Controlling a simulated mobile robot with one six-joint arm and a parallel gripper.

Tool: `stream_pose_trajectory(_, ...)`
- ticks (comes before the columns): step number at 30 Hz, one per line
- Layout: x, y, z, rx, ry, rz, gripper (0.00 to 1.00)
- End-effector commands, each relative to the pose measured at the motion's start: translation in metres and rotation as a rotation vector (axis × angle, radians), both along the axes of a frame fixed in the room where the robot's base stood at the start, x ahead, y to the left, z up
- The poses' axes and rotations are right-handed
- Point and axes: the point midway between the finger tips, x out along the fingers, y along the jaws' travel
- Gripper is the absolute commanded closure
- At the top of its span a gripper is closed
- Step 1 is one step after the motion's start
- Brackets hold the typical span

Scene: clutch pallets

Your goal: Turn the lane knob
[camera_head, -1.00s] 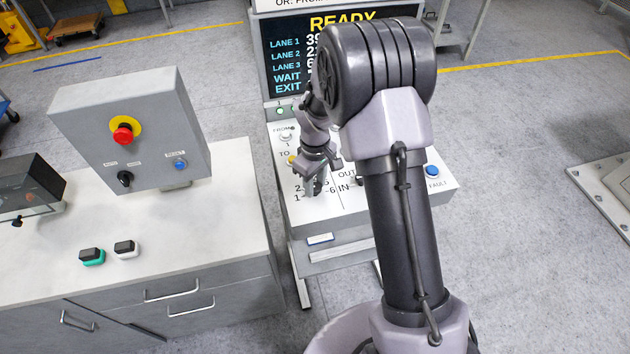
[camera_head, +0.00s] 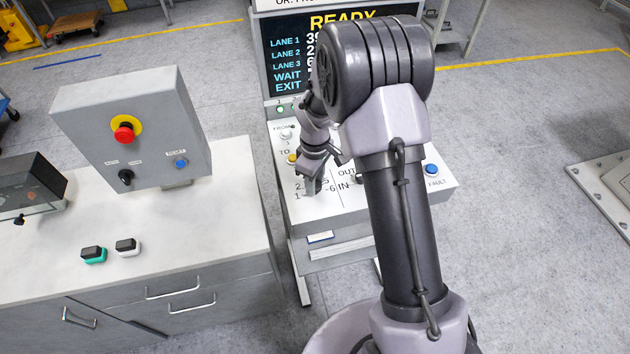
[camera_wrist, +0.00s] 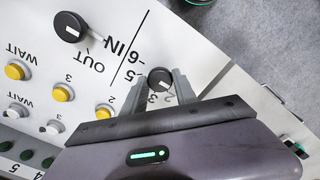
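The lane knob (camera_wrist: 159,80) is a small round black knob with a white pointer mark, on a white sloping panel with digits printed around it. In the wrist view my gripper's fingers (camera_wrist: 160,88) stand one on each side of it, tips close to its sides. They look parted, and I cannot make out firm contact. In the head view my gripper (camera_head: 313,186) points down at the digits on the control panel (camera_head: 416,204), and it hides the knob there.
A second black knob (camera_wrist: 70,27) marked OUT and IN sits nearby, with several yellow buttons (camera_wrist: 63,92). A blue FAULT button (camera_head: 432,170) is at the panel's right. A READY display (camera_head: 290,62) stands behind. A grey box with a red stop button (camera_head: 124,132) stands on the left cabinet.

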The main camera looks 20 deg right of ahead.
Motion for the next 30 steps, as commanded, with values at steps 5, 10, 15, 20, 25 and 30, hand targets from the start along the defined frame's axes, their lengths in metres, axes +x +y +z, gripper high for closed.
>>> stream_pose_trajectory(5,0.001,0.0,0.001,0.0,-0.001,0.001,0.44)
stream_pose_trajectory(10,0.0,0.0,0.0,-0.001,-0.001,0.0,0.44)
stream_pose_trajectory(15,0.001,0.0,0.01,0.0,-0.003,0.0,0.44)
stream_pose_trajectory(20,0.002,0.0,0.053,0.0,-0.006,0.0,0.44)
stream_pose_trajectory(25,0.001,0.0,0.111,0.0,-0.006,0.0,0.44)
stream_pose_trajectory(30,0.001,0.0,0.154,-0.001,-0.004,0.0,0.44)
